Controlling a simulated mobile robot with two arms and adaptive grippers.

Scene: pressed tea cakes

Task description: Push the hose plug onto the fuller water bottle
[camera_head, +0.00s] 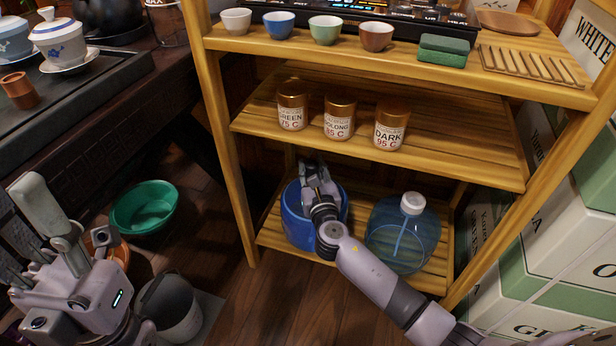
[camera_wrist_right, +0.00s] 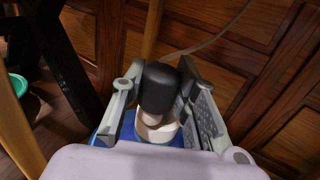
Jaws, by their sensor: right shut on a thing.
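The deep blue water bottle (camera_head: 297,217) stands at the left of the low shelf, and its colour looks solid up its body. The paler, see-through bottle (camera_head: 402,238) stands to its right with a white cap and a tube inside. My right gripper (camera_head: 310,175) is over the blue bottle's top. In the right wrist view it is shut on the dark hose plug (camera_wrist_right: 158,88), which is over the white neck (camera_wrist_right: 158,130) of the blue bottle. I cannot tell if the plug is fully seated. My left gripper (camera_head: 50,220) is at the lower left, its fingers unclear.
Three tea tins (camera_head: 338,118) stand on the middle shelf (camera_head: 460,150) above the bottles. A thin hose (camera_wrist_right: 215,42) runs behind the plug. A green basin (camera_head: 145,207) and a grey bucket (camera_head: 168,305) are on the floor at left. Boxes (camera_head: 560,230) stack at right.

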